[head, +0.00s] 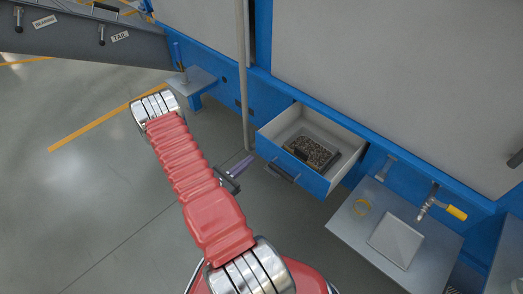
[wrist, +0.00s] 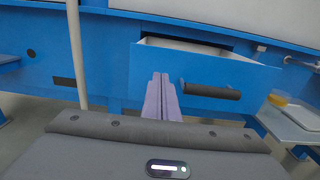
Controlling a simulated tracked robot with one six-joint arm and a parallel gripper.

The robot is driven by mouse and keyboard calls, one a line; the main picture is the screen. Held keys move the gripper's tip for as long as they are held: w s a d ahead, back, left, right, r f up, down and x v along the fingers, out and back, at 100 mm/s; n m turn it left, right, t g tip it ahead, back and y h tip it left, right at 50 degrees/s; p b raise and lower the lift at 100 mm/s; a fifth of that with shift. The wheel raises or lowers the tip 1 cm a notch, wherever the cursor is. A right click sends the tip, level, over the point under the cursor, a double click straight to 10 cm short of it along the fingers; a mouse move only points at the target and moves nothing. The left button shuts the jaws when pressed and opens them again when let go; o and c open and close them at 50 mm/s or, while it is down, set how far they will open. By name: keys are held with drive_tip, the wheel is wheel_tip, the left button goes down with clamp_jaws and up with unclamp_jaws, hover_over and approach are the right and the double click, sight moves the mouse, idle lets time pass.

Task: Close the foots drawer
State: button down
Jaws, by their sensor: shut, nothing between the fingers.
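The foots drawer (head: 340,138) stands pulled out of the blue machine, with a blue front and pale inner walls. A dark tray (head: 331,165) of brown and tan grains lies inside it. Its dark handle (head: 284,173) shows on the front, and the handle also shows in the wrist view (wrist: 211,90). My gripper (head: 249,160) is just left of the drawer front in the head view. In the wrist view its purple fingers (wrist: 162,80) are together and empty, left of the handle. I cannot tell whether they touch the drawer.
A vertical pole (head: 242,70) stands left of the drawer. Open floor lies at left.

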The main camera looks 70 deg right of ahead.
sight(267, 146)
drive_tip(key=shift+x, duration=4.05)
